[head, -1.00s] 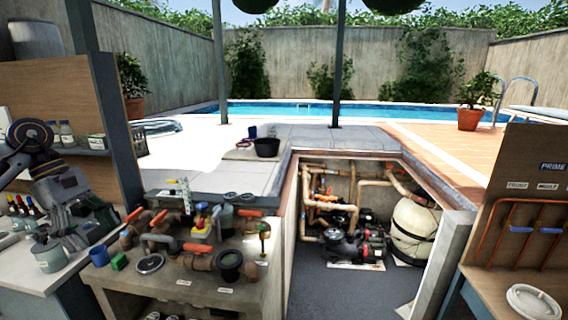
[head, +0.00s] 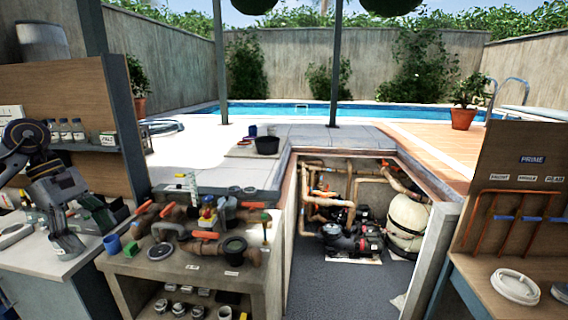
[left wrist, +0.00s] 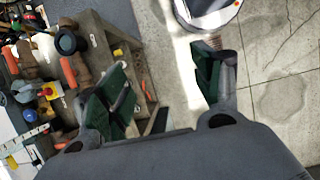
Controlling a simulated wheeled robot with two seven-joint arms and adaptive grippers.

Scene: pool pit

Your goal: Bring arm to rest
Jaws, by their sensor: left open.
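My left arm comes in from the left in the head view. Its gripper (head: 66,242) hangs low over the white counter at the left, left of the valve bench. In the left wrist view the same gripper (left wrist: 160,88) is open, with dark green pads on its two fingers set wide apart. Nothing is held between them; the bench's side and pale floor tiles show beyond. My right arm and gripper are not in view.
The valve bench (head: 265,283) with pipes and orange-handled valves stands right of the counter (head: 84,254). A blue cup (head: 112,243) is at its left end. Bottles (head: 66,131) stand on a shelf behind the arm. The pump pit (head: 350,275) lies farther right.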

